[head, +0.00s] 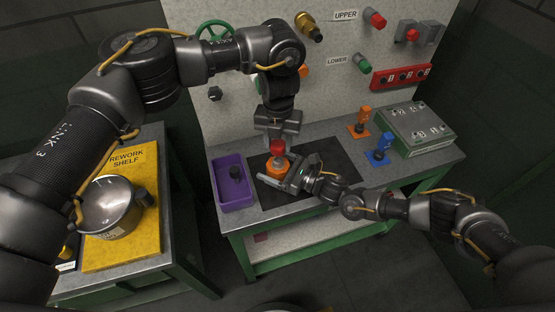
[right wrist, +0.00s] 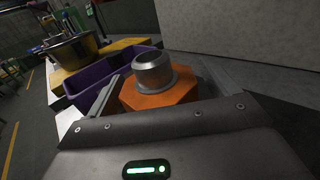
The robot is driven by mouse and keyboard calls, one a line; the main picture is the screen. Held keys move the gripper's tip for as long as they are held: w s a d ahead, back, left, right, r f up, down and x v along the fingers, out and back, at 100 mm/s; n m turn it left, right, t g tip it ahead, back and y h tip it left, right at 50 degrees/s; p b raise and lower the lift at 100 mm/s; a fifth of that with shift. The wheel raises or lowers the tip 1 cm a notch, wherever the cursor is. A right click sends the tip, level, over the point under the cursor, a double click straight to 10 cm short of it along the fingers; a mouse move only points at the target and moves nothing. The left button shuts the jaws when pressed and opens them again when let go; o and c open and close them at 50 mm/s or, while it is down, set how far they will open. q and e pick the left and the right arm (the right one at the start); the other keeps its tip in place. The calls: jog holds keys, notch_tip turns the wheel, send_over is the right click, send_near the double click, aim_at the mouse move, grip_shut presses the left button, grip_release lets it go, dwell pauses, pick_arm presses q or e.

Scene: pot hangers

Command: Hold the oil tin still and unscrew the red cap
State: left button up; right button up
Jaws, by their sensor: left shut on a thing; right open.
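The orange oil tin (head: 278,166) stands on the dark mat of the bench. In the right wrist view the tin (right wrist: 160,100) shows a bare silver neck (right wrist: 153,72) with no cap on it. My left gripper (head: 277,138) points down above the tin and is shut on the red cap (head: 277,147). The gap between cap and neck is hard to judge in the head view. My right gripper (head: 283,174) is low at the tin's front right. It is open, with its fingers on either side of the tin; contact cannot be told.
A purple bin (head: 222,192) with a dark item inside stands just left of the tin. Orange (head: 362,122) and blue (head: 381,148) fixtures and a grey-green box (head: 416,128) stand to the right. A metal pot (head: 109,207) sits on the yellow rework shelf (head: 140,240).

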jog(key=shift+d, duration=0.1)
jog(key=v, duration=1.2)
